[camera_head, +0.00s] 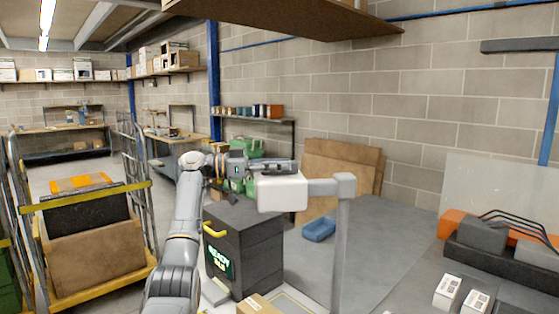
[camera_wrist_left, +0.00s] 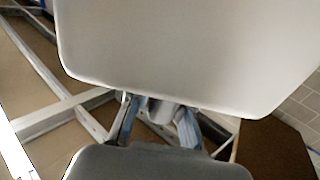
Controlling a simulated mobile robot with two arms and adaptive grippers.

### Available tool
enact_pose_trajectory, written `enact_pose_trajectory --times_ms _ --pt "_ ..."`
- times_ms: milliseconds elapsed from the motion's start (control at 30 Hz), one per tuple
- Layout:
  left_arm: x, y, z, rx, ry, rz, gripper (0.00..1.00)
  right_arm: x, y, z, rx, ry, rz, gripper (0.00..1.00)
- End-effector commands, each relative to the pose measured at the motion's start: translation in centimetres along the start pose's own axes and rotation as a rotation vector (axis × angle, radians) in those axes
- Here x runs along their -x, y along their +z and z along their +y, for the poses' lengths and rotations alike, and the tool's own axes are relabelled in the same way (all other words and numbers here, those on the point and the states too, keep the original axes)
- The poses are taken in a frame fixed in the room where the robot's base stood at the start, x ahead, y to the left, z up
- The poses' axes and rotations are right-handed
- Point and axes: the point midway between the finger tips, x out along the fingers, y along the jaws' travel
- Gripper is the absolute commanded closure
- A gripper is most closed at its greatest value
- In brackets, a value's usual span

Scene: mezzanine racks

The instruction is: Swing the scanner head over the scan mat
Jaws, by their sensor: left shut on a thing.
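The scanner head (camera_head: 282,192) is a white box on a grey side arm (camera_head: 322,187) that comes off an upright post (camera_head: 342,240). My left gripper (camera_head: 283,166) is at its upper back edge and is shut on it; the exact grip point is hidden. In the left wrist view the head (camera_wrist_left: 190,50) fills the top as a large pale face, with the fingers of my left gripper (camera_wrist_left: 157,118) partly hidden below it. I cannot clearly make out the scan mat; a pale surface shows low in the head view, by a small carton (camera_head: 258,304). My right gripper is not in view.
A dark cabinet (camera_head: 262,250) with a yellow handle stands just below and left of the head. A cart (camera_head: 95,240) with cartons is at the left. Grey units (camera_head: 482,236) and small white boxes (camera_head: 447,291) are at the right. A blue bin (camera_head: 319,229) lies behind the post.

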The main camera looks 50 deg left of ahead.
Motion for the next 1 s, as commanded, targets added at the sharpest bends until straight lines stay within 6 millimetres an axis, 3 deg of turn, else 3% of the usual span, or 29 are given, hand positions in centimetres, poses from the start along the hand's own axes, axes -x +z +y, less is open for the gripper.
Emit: enact_pose_trajectory --times_ms 567,600,667,1000 --pt "-0.13 0.26 0.06 0.001 0.028 -0.008 1.00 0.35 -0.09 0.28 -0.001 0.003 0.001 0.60" --pt "-0.13 0.27 0.06 0.001 0.028 -0.008 0.73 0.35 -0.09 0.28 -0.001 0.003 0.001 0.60" --pt "-0.14 0.26 0.07 0.001 0.028 -0.007 0.61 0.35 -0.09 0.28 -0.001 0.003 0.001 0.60" --pt "0.05 0.15 0.04 0.001 0.026 -0.005 0.58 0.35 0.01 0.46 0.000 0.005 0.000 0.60"
